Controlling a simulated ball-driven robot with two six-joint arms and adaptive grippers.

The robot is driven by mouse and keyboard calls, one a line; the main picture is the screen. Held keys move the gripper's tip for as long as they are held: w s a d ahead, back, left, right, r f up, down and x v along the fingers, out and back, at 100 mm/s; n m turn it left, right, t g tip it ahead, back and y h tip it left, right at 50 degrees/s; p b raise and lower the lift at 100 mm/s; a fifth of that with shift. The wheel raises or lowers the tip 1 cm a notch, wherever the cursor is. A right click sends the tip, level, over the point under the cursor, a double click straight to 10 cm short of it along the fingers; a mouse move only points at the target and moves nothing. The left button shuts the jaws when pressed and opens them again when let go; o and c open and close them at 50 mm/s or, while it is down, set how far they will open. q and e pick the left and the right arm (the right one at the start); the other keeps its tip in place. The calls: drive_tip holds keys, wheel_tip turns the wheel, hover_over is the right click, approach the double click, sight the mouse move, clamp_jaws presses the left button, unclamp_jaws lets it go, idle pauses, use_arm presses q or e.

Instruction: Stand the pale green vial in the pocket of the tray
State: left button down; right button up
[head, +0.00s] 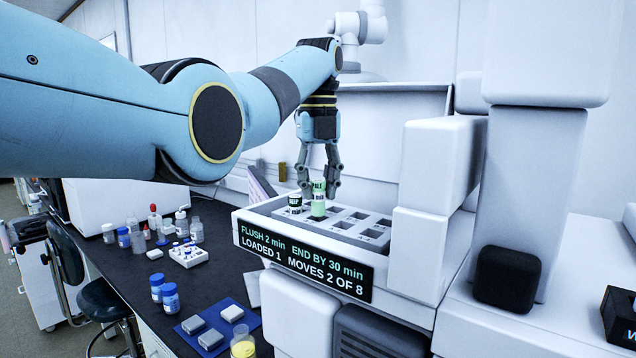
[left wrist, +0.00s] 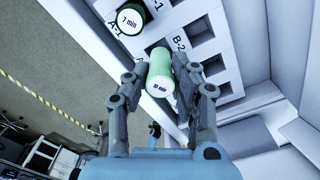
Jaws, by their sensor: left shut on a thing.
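The pale green vial (head: 318,206) is upright over the left part of the white tray (head: 352,238), with its cap between the fingers of my left gripper (head: 319,190). In the left wrist view, the gripper (left wrist: 168,95) is shut on the vial (left wrist: 158,62), whose pale cap faces the camera. The tray (left wrist: 172,22) has rows of dark square pockets, with labels such as A-1 and B-2. I cannot tell whether the vial's base is above a pocket or inside one. My right gripper is not in view.
Several other pockets look empty. A white block (head: 432,165) rises right of the tray. Bottles and a small rack (head: 188,256) occupy the dark bench.

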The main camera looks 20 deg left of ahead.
use_arm(q)
drive_tip(key=shift+f, duration=1.1)
drive_tip(key=shift+f, duration=0.2)
drive_tip(key=shift+f, duration=0.45)
drive_tip(key=c, duration=0.6)
unclamp_jaws()
drive_tip(key=shift+r, duration=0.1)
drive_tip(key=shift+r, duration=3.45)
